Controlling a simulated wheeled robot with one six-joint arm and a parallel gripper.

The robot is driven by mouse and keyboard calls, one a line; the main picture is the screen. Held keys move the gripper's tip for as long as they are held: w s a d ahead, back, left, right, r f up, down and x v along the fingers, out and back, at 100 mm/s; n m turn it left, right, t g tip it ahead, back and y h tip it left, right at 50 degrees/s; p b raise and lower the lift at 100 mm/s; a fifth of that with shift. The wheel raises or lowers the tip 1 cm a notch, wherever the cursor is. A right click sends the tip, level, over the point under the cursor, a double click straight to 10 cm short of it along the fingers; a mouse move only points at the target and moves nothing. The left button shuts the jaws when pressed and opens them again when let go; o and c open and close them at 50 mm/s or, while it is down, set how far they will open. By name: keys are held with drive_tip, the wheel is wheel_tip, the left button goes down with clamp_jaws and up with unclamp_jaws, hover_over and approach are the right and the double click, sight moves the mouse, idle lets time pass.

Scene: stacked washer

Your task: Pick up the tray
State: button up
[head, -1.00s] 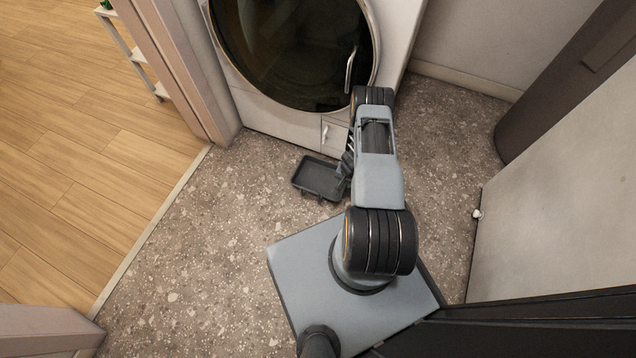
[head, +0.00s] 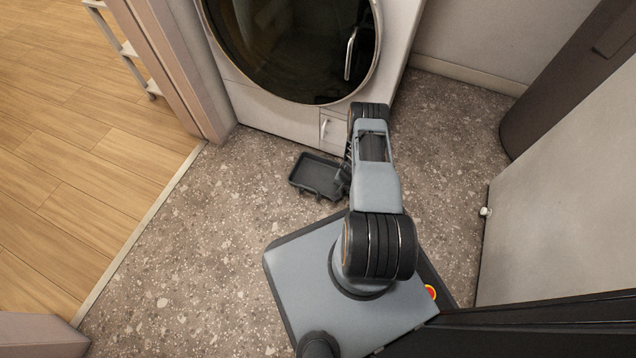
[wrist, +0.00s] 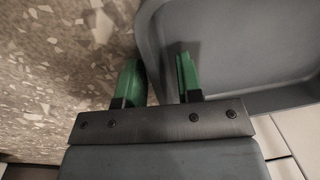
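The dark grey tray (head: 318,174) is a shallow, rimmed rectangle low by the floor in front of the washer. In the wrist view the tray (wrist: 245,45) fills the upper right. My gripper (wrist: 157,75) has two green fingers, set apart on either side of the tray's left wall. The left finger is on the outer side, over the floor. The right finger is on the inner side, over the tray's inside. A gap shows between the fingers, and I see no firm clamp on the wall. In the head view my arm hides the fingers and the tray's right end.
The washer (head: 292,45) with a round dark door stands just behind the tray. A door frame (head: 168,65) is at the left, and a pale panel (head: 560,190) is at the right. Speckled floor (head: 215,235) is clear left of the tray.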

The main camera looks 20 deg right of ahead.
drive_tip(key=shift+f, duration=0.3)
clamp_jaws()
drive_tip(key=shift+r, duration=0.1)
idle(0.4)
